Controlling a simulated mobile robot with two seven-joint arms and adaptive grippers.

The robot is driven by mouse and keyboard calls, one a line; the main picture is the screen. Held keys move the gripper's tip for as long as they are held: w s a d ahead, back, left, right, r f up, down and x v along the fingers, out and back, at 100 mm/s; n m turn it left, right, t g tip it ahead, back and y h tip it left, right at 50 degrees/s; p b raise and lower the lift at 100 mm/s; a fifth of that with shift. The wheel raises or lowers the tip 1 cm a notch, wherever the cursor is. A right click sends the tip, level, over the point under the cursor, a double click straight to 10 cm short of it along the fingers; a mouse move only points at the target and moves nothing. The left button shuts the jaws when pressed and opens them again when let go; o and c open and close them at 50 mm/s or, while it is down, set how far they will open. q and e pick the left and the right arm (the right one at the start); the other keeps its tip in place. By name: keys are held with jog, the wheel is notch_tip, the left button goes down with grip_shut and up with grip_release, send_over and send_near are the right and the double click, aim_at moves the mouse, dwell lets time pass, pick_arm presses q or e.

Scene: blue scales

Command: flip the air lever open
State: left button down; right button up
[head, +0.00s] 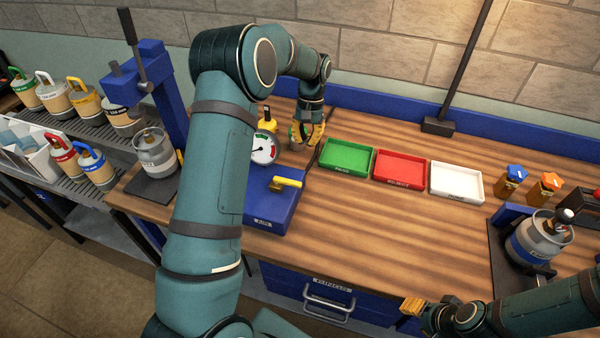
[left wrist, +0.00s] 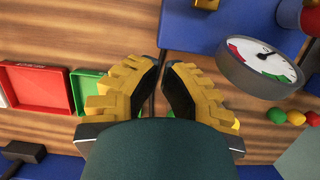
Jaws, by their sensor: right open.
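A yellow lever (head: 287,182) sits on top of a blue box (head: 262,207) with a small label on its front; I take it as the air lever. It lies roughly level, pointing right. In the left wrist view, a yellow piece (left wrist: 207,4) at the top edge on the blue surface may be the same lever. My left gripper (head: 307,140) is behind the box, pointing down, apart from the lever. Its yellow fingers (left wrist: 163,64) show a narrow gap with nothing held between them. My right gripper (head: 425,310) is open at the bench's front edge, far from the lever.
A round gauge (head: 264,149) stands beside the box, close to my left arm. Green (head: 346,158), red (head: 400,169) and white (head: 456,182) trays lie to the right. A grey canister (head: 538,238) stands at the right. The wood in front of the trays is clear.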

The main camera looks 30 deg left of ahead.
aim_at(287, 182)
pick_arm(q)
jog(key=x, duration=0.8)
jog(key=shift+s+f, duration=0.1)
jog(key=shift+f, duration=0.1)
jog(key=s, duration=0.2)
jog(key=shift+s+d+r+p, duration=0.2)
jog(key=shift+s+d+p, duration=0.2)
jog(key=shift+s+d+f, duration=0.1)
jog(key=shift+s, duration=0.35)
